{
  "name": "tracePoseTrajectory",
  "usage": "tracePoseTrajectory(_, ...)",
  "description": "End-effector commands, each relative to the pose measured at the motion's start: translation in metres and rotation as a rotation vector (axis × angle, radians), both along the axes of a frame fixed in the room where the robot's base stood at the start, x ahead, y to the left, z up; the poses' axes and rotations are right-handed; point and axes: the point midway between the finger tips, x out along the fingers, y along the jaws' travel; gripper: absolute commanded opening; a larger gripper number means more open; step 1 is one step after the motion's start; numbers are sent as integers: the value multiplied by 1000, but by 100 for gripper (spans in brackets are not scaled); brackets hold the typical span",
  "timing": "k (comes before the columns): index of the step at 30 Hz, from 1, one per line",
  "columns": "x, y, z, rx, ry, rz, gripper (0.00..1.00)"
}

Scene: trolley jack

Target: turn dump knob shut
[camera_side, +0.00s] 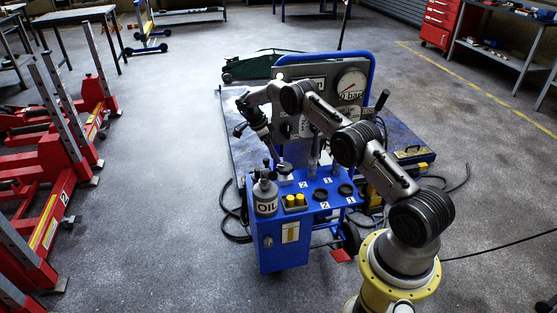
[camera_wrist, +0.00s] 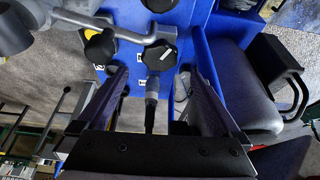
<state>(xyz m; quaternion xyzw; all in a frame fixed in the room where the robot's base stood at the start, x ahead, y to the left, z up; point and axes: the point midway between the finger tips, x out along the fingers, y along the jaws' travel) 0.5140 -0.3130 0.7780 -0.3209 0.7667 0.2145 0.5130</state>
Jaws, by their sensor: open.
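My gripper (camera_wrist: 155,78) is open in the wrist view, one dark finger on each side. Beyond the fingertips, a black lobed knob (camera_wrist: 161,56) with a white mark sits on a blue surface. It lies between the finger lines and looks apart from both. A second black knob (camera_wrist: 99,47) is to its left, by a grey metal bar. No readable label tells which is the dump knob. In the side view my gripper (camera_side: 272,147) points down over the left of the blue cart (camera_side: 285,243); its fingertips are hard to make out.
A dark connector (camera_wrist: 150,97) stands between the fingers. An oil bottle (camera_side: 265,196) and yellow caps (camera_side: 294,201) stand on the cart's front. A panel with a pressure gauge (camera_side: 351,86) rises behind, partly hidden by my arm. Red frames (camera_side: 60,180) stand at left.

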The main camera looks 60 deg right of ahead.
Motion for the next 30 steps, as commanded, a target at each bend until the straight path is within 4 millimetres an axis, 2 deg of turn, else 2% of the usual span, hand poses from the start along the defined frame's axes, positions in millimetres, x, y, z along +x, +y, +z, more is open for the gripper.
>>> tracePoseTrajectory(1,4,3,11,-1,-3,1,100)
tracePoseTrajectory(6,11,11,36,-1,-1,2,100)
tracePoseTrajectory(12,15,15,50,0,0,0,100)
tracePoseTrajectory(24,16,15,51,2,1,10,100)
tracePoseTrajectory(27,23,11,48,0,-19,80,100)
tracePoseTrajectory(30,26,7,32,-3,-19,217,100)
